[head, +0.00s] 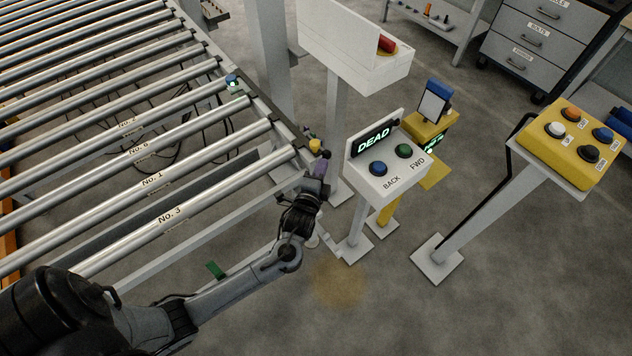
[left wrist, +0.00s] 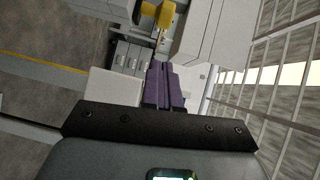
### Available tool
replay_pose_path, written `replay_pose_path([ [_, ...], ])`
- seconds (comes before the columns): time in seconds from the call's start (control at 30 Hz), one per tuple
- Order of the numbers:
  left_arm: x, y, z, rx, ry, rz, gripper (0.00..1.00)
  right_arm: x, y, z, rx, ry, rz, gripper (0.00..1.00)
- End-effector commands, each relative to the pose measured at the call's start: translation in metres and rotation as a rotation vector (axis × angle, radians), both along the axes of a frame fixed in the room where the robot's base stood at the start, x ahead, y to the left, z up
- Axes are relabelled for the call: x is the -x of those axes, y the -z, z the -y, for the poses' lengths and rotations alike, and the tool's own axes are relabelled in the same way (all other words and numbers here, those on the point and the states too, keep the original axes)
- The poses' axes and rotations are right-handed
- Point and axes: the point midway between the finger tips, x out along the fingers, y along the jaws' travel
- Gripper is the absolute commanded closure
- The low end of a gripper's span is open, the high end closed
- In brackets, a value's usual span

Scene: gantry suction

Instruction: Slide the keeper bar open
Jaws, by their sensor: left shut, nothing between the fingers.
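A yellow knob (head: 315,145) sits at the conveyor's right side rail, near the end of the rollers. It may belong to the keeper bar, but I cannot make out the bar itself. In the left wrist view a yellow block (left wrist: 158,13) with a thin rod below it shows beyond the fingertips. My left gripper (head: 325,156) is just below and right of the yellow knob. Its purple fingers (left wrist: 162,66) are shut with nothing between them. I cannot tell whether they touch the knob. My right gripper is not in view.
Conveyor rollers (head: 150,180) fill the left. A yellow button box (head: 570,140) stands at right.

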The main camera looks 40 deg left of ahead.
Motion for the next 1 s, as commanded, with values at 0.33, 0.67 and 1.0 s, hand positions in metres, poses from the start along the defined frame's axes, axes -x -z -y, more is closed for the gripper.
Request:
replay_pose_path([
  [0.33, -0.024, 0.006, -0.035, -0.001, -0.001, -0.001, 1.0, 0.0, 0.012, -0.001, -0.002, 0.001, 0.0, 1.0],
  [0.67, -0.027, 0.006, -0.043, 0.001, 0.0, -0.001, 1.0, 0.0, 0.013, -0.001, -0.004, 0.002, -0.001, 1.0],
  [1.0, -0.03, 0.002, -0.059, -0.004, -0.002, -0.004, 1.0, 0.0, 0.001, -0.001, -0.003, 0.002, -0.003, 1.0],
])
